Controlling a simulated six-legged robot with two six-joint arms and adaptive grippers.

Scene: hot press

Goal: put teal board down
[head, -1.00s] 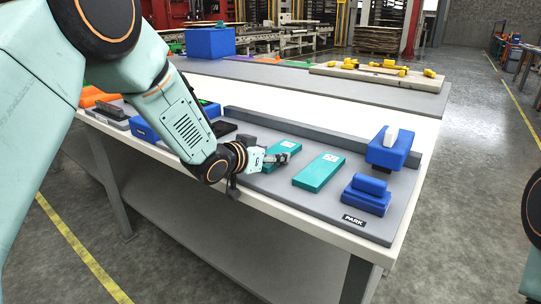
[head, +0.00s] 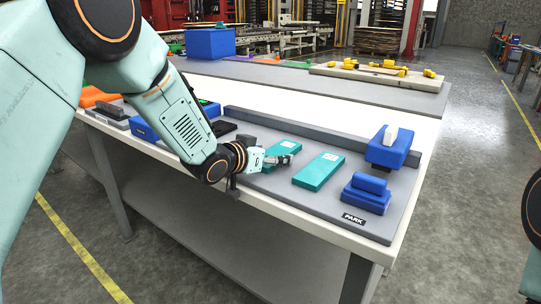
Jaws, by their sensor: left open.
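Two teal boards lie flat on the grey mat (head: 333,208) on the white table. The right teal board (head: 318,172) is clear of my gripper. The left teal board (head: 287,148) is partly hidden by my left gripper (head: 284,160), which is open at its near side. I cannot tell whether the fingers touch the board. Of my right arm only a part shows at the right edge; its gripper is out of view.
Blue blocks (head: 367,192) stand by the PARK label (head: 353,219), with a blue holder (head: 391,150) behind. A grey bar (head: 300,134) runs along the mat's back. A blue box (head: 210,44) and a wooden board with yellow parts (head: 376,75) stand farther back.

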